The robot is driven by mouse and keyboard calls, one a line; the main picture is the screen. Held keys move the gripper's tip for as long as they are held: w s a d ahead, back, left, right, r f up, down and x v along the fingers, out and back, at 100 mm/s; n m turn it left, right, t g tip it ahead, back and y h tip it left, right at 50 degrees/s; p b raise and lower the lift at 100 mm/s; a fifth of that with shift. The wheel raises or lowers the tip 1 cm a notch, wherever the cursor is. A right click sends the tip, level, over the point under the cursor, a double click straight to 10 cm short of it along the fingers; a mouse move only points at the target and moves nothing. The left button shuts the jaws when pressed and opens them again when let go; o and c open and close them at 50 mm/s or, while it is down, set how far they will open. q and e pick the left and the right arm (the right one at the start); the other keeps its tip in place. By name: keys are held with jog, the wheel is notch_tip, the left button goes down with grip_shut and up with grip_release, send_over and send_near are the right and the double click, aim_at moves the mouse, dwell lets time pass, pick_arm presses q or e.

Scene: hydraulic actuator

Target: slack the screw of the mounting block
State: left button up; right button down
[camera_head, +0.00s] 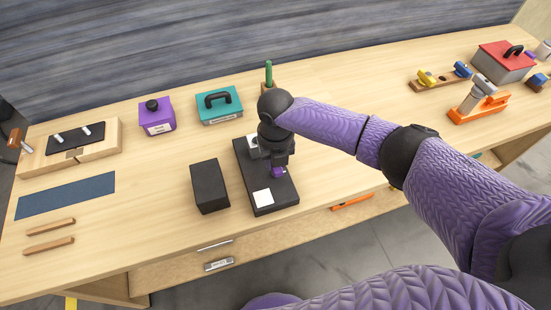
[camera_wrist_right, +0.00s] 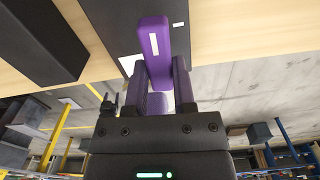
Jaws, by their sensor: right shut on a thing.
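A long black block (camera_head: 285,195) with a white square lies flat on the table, probably the mounting block. It also shows in the right wrist view (camera_wrist_right: 118,30). My right gripper (camera_head: 277,167) points down over it. Its fingers (camera_wrist_right: 158,80) are shut on a purple handle-like piece (camera_wrist_right: 153,38) with a small white mark. A bit of this purple piece shows below the gripper in the head view (camera_head: 278,172). The screw itself is hidden, and I cannot tell how the purple piece meets the block. My left gripper is not in view.
A black box (camera_head: 209,187) stands close left of the block. Behind are a teal box (camera_head: 219,107), a purple box (camera_head: 157,116) and a green-handled tool (camera_head: 268,73). A wooden fixture (camera_head: 70,147) and blue mat (camera_head: 65,195) lie left.

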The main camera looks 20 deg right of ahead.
dwell(0.4)
jog(key=shift+c, duration=2.2)
grip_release()
jog(key=shift+r, duration=0.1)
notch_tip(320, 180, up, 9)
jog(key=p, duration=0.3)
jog(key=shift+r, duration=0.4)
